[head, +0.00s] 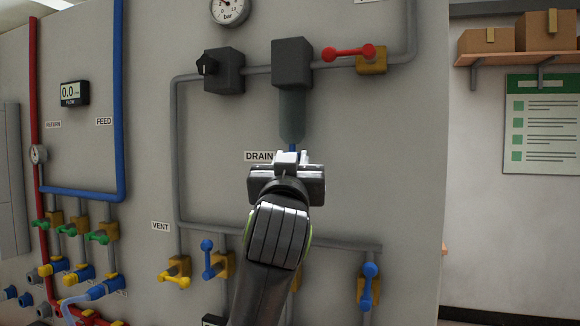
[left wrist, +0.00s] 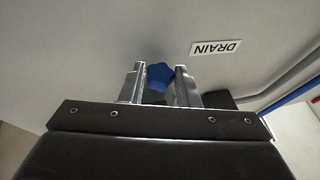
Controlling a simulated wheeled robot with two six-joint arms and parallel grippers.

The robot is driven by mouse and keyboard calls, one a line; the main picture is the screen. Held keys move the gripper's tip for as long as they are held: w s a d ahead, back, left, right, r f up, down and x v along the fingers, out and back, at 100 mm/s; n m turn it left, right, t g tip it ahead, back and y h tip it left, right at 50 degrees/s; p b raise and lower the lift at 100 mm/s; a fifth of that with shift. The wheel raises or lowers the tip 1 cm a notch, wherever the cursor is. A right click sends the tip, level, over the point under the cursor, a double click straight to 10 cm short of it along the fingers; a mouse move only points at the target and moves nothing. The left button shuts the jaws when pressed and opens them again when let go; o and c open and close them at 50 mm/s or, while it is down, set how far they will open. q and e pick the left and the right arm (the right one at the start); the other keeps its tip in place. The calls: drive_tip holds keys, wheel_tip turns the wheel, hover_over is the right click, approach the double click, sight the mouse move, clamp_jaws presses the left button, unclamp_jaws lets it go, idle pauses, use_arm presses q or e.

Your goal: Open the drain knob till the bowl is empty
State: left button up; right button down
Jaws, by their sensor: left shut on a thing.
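The blue drain knob (left wrist: 159,76) sits between the two fingers of my left gripper (left wrist: 160,84) in the left wrist view, and the fingers are shut on it. In the head view my left gripper (head: 291,158) reaches up from below to the foot of the bowl and hides most of the knob; a bit of blue (head: 292,147) shows above the fingers. The bowl (head: 291,115) is a grey-green, see-through cylinder under a dark grey block (head: 292,62). I cannot tell its liquid level. The DRAIN label (head: 259,156) is left of the gripper. My right gripper is not in view.
A black knob on a grey block (head: 223,70) and a red-handled valve (head: 349,52) flank the bowl's block. Blue-handled valves (head: 369,287) and a yellow-handled valve (head: 175,273) lie below. Pipes run around the bowl. The panel right of the bowl is clear.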

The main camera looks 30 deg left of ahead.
use_arm(q)
drive_tip(key=shift+d+n+g+y+b, duration=0.1)
drive_tip(key=shift+n+g+y+b, duration=0.35)
drive_tip(key=shift+n+g+y, duration=0.6)
drive_tip(key=shift+y, duration=0.45)
drive_tip(key=o, duration=1)
drive_tip(key=shift+c, duration=0.2)
drive_tip(key=b+v, duration=0.8)
drive_tip(key=v, duration=0.9)
drive_tip(key=shift+f, duration=0.15)
